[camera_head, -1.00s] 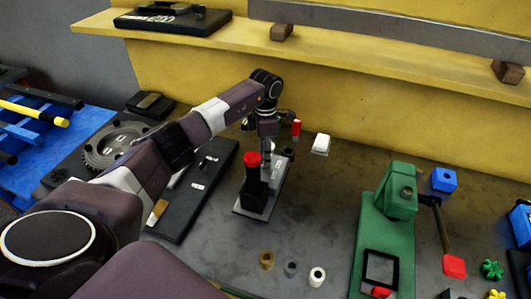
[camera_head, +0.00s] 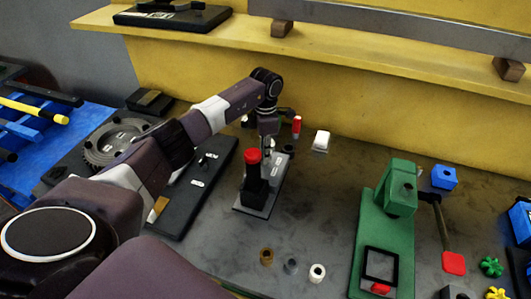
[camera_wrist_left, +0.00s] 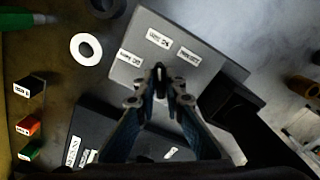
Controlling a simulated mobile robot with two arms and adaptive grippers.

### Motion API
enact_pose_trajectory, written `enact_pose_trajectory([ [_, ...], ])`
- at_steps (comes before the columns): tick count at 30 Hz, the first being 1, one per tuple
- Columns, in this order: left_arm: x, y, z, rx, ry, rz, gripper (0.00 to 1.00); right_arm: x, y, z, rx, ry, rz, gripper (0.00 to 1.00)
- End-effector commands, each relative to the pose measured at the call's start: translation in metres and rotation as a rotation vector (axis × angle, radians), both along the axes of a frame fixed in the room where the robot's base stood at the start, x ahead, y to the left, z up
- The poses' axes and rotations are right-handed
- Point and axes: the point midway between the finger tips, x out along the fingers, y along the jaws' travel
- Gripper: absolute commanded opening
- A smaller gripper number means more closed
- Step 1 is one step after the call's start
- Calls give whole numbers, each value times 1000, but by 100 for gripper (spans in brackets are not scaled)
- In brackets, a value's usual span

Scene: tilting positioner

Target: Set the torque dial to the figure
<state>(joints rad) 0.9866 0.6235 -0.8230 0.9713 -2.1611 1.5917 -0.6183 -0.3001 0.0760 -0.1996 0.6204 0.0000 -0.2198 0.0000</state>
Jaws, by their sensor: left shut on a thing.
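A grey plate (camera_head: 264,208) lies on the bench in the middle of the head view, with a black block (camera_head: 253,188) and red cap (camera_head: 252,155) at its near end. My left gripper (camera_head: 267,155) points down over this plate, behind the red cap. In the left wrist view the plate (camera_wrist_left: 207,70) carries several small white labels, too small to read surely. There the left fingertips (camera_wrist_left: 160,80) are together on a small dark knob, mostly hidden between them. I cannot tell surely whether this is the torque dial. My right gripper is not in view.
A black slab (camera_head: 195,195) and a toothed round table (camera_head: 115,143) lie left of the plate. A green fixture (camera_head: 385,235) stands to the right. Several small rings, including a white one (camera_head: 317,273), lie at the front. Bare bench lies between plate and fixture.

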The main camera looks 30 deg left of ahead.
Motion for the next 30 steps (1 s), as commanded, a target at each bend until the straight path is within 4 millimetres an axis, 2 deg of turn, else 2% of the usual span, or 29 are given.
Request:
enact_pose_trajectory([
  [8, 0, 1, -2, 1, 0, 154, 0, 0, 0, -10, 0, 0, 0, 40],
  [30, 1, 4, -1, 1, 1, 810, 0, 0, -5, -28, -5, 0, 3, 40],
])
